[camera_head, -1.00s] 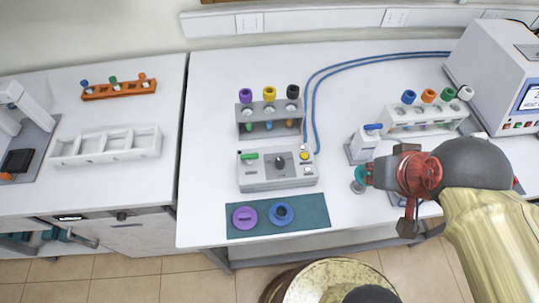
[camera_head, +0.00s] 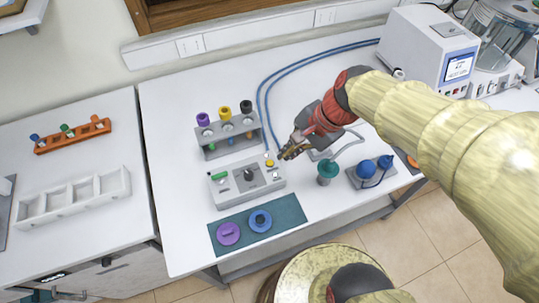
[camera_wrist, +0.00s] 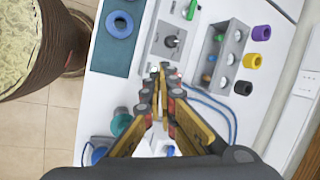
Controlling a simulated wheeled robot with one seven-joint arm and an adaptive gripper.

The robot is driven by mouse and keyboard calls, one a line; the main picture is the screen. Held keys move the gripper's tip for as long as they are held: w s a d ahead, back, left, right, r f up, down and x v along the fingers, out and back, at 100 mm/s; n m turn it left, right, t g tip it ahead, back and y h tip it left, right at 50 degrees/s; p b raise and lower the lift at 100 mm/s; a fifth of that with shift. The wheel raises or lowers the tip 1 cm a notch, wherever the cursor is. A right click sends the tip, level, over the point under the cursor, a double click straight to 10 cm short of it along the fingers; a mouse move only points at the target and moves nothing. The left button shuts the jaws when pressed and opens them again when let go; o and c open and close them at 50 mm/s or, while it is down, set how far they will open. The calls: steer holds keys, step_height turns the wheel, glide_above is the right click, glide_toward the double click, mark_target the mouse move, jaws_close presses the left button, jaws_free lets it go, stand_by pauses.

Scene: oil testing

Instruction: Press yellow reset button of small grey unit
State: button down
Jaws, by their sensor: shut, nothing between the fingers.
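The small grey unit (camera_head: 228,199) stands on the white bench, with a green piece and a dark knob (camera_head: 248,175) on its top. Its yellow button (camera_head: 269,162) is at the back right corner of the top. My gripper (camera_head: 287,155) is shut and empty, its fingertips just right of the yellow button. I cannot tell whether they touch it. In the wrist view, my gripper (camera_wrist: 163,69) points at the near end of the grey unit (camera_wrist: 158,43), and the fingers seem to hide the yellow button.
A teal mat (camera_head: 290,210) with a purple disc and a blue ring lies in front. Blue hoses (camera_head: 300,66) run behind my gripper. A green-topped item (camera_head: 327,170) stands to the right.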

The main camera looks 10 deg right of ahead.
steer(key=w+a+f+m+y+p, duration=0.2)
steer(key=w+m+p, duration=0.1)
steer(key=w+m, duration=0.3)
steer(key=m+y+p, duration=0.3)
steer(key=m+p, duration=0.1)
steer(key=m, duration=0.8)
glide_above(271, 160)
step_height(271, 160, down, 6)
steer(key=shift+s+a+r, duration=0.1)
steer(key=shift+b, duration=0.3)
step_height(271, 160, down, 7)
steer(key=b, duration=0.6)
steer(key=shift+r+b, duration=0.2)
steer(key=shift+b, duration=0.2)
steer(key=shift+f+b, duration=0.45)
steer(key=shift+f, duration=0.65)
steer(key=shift+f, duration=0.35)
